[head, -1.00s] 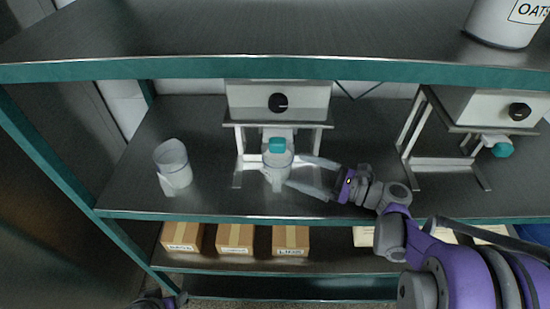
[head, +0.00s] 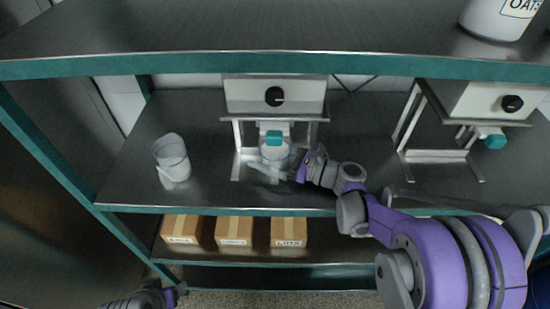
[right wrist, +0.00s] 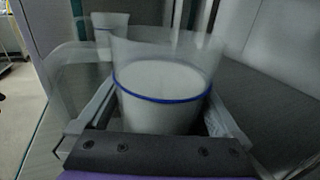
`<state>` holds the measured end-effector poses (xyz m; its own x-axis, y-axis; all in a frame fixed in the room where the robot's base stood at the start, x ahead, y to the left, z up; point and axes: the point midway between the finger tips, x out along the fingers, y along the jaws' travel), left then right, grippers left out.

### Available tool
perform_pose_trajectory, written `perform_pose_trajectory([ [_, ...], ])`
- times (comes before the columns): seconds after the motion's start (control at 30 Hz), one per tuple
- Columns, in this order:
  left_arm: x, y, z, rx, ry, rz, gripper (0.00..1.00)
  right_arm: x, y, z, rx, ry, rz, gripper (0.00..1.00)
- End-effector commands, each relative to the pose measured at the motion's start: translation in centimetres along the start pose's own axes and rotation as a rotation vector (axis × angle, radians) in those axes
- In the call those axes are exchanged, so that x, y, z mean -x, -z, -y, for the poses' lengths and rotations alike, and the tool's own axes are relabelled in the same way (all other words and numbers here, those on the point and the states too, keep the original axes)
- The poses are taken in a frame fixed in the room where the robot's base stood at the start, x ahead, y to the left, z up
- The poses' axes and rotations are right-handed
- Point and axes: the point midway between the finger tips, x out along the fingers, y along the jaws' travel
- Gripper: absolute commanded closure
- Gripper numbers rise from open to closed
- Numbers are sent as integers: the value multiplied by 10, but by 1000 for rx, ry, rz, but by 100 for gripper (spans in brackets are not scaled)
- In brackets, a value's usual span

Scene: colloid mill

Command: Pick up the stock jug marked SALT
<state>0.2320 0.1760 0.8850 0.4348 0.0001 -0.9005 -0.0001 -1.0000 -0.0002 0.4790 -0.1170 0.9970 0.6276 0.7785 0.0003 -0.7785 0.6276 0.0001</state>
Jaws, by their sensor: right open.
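A clear jug with white contents and a blue line (right wrist: 160,95) stands between the two fingers of my right gripper in the right wrist view. In the head view this jug (head: 274,152) is under the teal spout of the middle mill, partly covered by my gripper. My right gripper (head: 256,163) is open around it. A second jug (head: 171,158) with white contents stands to the left on the same shelf, and also shows behind in the wrist view (right wrist: 110,22). I cannot read SALT on either. My left gripper (head: 172,297) is at the bottom edge, its jaws unclear.
The middle mill (head: 274,97) stands over the jug, and another mill (head: 498,103) is to the right. A white container marked OATS (head: 500,16) is on the top shelf. Several labelled cardboard boxes (head: 234,231) sit on the lower shelf. Bare shelf lies between the two jugs.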

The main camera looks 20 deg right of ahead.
Motion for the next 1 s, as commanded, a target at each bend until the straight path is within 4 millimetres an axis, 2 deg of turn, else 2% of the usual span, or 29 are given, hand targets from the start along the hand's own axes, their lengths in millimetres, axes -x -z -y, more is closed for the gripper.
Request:
perform_pose_trajectory([
  [0.03, 0, 0, 0, 0, 0, 0, 35, 0, 0, 0, 0, 0, 0, 2],
  [0.07, 0, 0, 0, 0, 0, 0, 35, 0, 0, 0, 0, 0, 0, 7],
  [0.5, 0, 0, 0, 0, 0, 0, 35, 0, 0, 0, 0, 1, 0, 86],
  [0.6, 0, 0, 0, 0, 0, 0, 35, 0, 0, 0, 0, 1, 1, 100],
  [0.87, 0, 0, 0, 0, 0, 0, 35, 0, -3, 0, 0, 1, 1, 100],
  [1.0, 1, 1, 0, 0, 0, -1, 35, 1, -13, 0, 0, 1, 1, 100],
])
